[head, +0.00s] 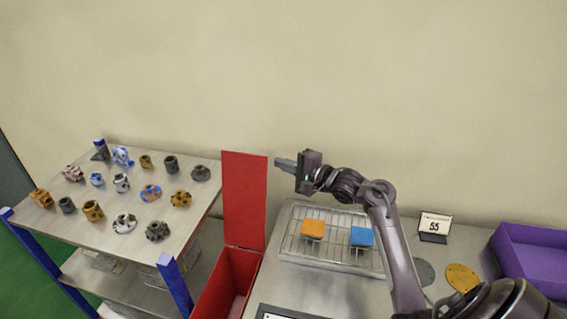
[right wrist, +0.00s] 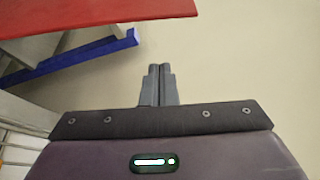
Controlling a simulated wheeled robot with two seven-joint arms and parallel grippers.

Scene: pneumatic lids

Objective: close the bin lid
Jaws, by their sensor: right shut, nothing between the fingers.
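The red bin (head: 226,284) stands between the shelf and the metal table. Its red lid (head: 245,200) is open, standing upright above the bin's back edge. My right gripper (head: 279,163) is shut and empty, in the air just right of the lid's upper part, with its fingers pointing left; a small gap shows between them. In the right wrist view the closed fingers (right wrist: 159,84) point at the wall, and the red lid (right wrist: 90,16) crosses the top left. My left gripper is not in view.
A shelf (head: 120,228) with several metal parts stands left of the bin.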

